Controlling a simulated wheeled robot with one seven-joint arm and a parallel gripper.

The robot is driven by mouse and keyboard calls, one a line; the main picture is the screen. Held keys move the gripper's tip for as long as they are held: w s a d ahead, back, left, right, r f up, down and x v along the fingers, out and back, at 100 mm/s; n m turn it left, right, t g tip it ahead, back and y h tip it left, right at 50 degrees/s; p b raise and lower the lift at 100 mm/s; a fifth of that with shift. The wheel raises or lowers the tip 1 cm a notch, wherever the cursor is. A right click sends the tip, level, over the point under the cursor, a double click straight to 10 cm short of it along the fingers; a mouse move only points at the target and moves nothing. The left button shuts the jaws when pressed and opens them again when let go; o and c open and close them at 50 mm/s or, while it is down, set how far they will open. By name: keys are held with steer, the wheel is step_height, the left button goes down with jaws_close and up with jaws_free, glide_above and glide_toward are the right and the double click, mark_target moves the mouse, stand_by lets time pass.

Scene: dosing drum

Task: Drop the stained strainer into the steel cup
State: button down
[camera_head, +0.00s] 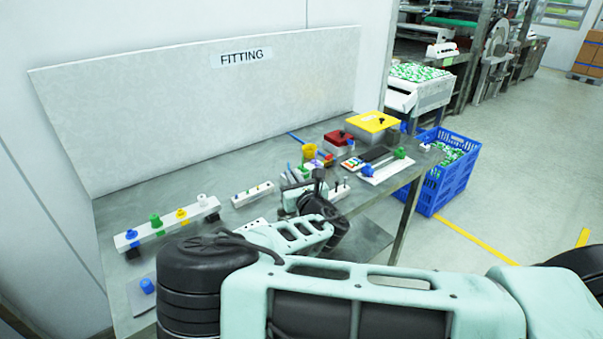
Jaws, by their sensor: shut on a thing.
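My gripper (308,186) is over the middle of the grey bench, among small parts, mostly hidden behind my own wrist. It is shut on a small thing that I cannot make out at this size. I cannot pick out the stained strainer for certain. I cannot pick out the steel cup either; it may be hidden behind my arm or among the small parts.
A white rack with coloured knobs (168,225) and a white strip (252,194) lie left of my gripper. A yellow cup (309,150), a red box (338,138) and a yellow box (374,122) stand behind it. A blue crate (449,172) is right of the bench.

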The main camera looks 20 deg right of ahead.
step_height(320, 180, down, 6)
steer(key=b, duration=0.3)
steer(key=shift+r, duration=0.1)
steer(key=c, duration=1.5)
jaws_free()
steer(key=s+b, duration=0.1)
steer(key=s, duration=0.4)
steer(key=s+b, duration=0.2)
steer(key=s, duration=0.4)
steer(key=s+b, duration=0.1)
steer(key=s, duration=0.5)
steer(key=shift+s+d+b, duration=0.2)
steer(key=shift+d+b, duration=0.15)
steer(key=shift+d, duration=0.05)
